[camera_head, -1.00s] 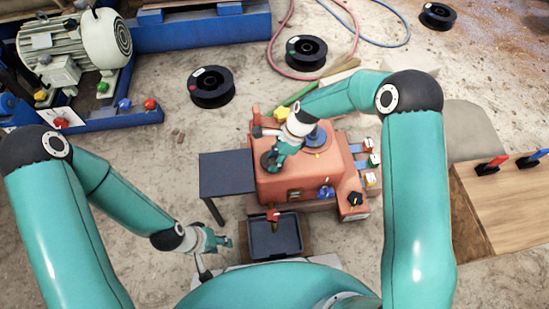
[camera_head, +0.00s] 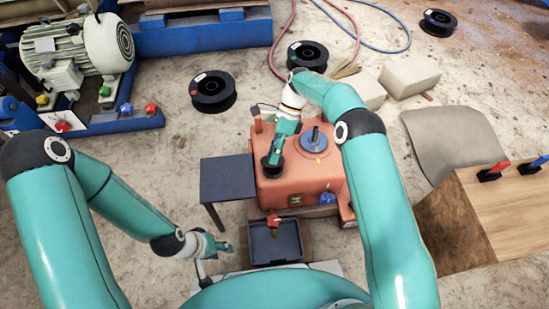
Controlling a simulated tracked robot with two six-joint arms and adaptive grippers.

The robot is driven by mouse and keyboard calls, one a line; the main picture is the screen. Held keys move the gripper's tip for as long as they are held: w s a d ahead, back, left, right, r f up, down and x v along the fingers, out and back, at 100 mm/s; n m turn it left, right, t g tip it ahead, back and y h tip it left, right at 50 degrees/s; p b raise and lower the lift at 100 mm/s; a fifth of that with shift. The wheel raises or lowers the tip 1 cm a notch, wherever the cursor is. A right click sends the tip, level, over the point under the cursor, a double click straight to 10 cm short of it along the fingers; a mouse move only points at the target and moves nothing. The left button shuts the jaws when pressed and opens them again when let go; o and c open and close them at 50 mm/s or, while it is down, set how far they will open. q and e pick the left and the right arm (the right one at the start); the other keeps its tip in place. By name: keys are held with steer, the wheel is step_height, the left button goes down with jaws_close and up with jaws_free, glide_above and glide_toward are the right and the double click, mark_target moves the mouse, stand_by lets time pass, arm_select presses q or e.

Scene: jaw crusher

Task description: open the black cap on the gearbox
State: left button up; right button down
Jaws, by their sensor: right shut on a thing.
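The orange-red gearbox (camera_head: 310,182) stands at the centre of the head view. The black cap (camera_head: 270,167) is on its top at the left, partly hidden by my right gripper (camera_head: 273,157). My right gripper points down at the cap from the back and is shut on it. I cannot tell whether the cap is lifted off its seat. My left gripper (camera_head: 226,247) is low, left of the dark tray and apart from the gearbox. Its fingers are too small to read clearly.
A dark side table (camera_head: 227,178) adjoins the gearbox's left. A dark tray (camera_head: 253,260) sits in front, below a red-handled tap (camera_head: 273,219). A blue round part (camera_head: 313,141) stands on the gearbox top. A wooden box (camera_head: 505,215) is at the right. Bare floor lies left of the table.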

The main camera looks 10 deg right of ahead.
steer(key=shift+w+g+b, duration=0.3)
steer(key=shift+w+b, duration=0.1)
steer(key=shift+b, duration=0.5)
steer(key=shift+r, duration=0.1)
steer(key=c, duration=0.8)
jaws_free()
steer(key=shift+c, duration=0.2)
step_height(320, 180, up, 10)
